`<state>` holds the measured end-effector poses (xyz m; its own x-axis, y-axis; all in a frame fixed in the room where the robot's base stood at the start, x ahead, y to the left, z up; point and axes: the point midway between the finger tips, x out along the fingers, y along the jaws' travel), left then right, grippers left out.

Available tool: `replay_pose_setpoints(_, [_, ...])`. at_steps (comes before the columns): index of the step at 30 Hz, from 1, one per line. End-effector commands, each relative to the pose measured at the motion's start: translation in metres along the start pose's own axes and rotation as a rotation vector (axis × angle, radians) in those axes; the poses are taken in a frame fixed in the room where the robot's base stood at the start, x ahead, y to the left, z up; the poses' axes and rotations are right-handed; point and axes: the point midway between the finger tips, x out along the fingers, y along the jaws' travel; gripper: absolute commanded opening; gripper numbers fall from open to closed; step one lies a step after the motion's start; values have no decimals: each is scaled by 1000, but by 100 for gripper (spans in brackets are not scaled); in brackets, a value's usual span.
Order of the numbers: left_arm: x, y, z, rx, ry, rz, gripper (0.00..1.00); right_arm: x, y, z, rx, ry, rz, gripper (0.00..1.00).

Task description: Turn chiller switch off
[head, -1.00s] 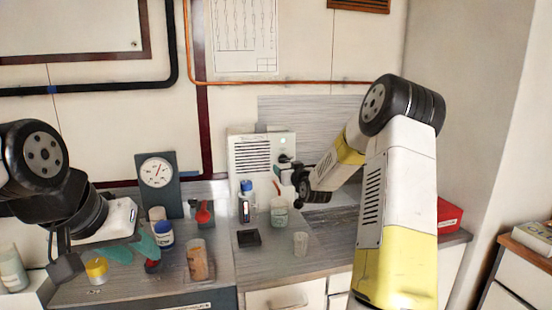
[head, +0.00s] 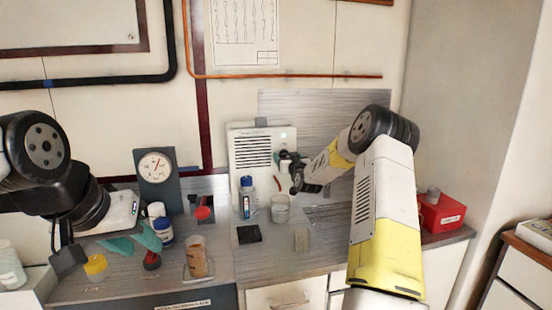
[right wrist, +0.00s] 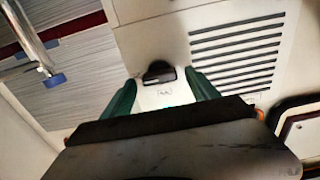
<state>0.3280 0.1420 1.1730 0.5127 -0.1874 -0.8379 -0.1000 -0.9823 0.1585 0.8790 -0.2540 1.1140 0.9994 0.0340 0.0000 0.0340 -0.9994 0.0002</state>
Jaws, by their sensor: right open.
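The chiller is a white box (head: 247,160) with dark vent slots, standing at the back of the counter. Its switch is a black knob (right wrist: 158,72) on the white front, above a small printed label in the right wrist view. My right gripper (right wrist: 160,82) is open, its green fingers on either side of the knob; I cannot tell whether they touch it. In the head view the right gripper (head: 284,167) is at the chiller's right side and hides the switch. My left gripper (head: 132,241) is open and empty over the left counter.
A blue-capped bottle (head: 247,197) and a glass beaker (head: 280,209) stand before the chiller. A black tray (head: 249,234) and a clear cup (head: 301,239) are nearer. A gauge (head: 156,176) stands left, a red box (head: 441,214) right.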

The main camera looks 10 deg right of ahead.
Motion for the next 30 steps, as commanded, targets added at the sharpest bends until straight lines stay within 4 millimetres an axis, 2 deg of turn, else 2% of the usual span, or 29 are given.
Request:
replay_pose_setpoints(3, [0,0,0,0,0,0,36,0,0,0,0,0,0,69])
replay_pose_setpoints(12, [0,0,0,0,0,0,36,0,0,0,0,0,0,10])
replay_pose_setpoints(13, [0,0,0,0,0,0,36,0,0,0,0,0,0,7])
replay_pose_setpoints(23, [0,0,0,0,0,0,36,0,-1,0,-55,0,-1,7])
replay_pose_setpoints(30, [0,0,0,0,0,0,36,0,-2,-1,-211,1,-2,7])
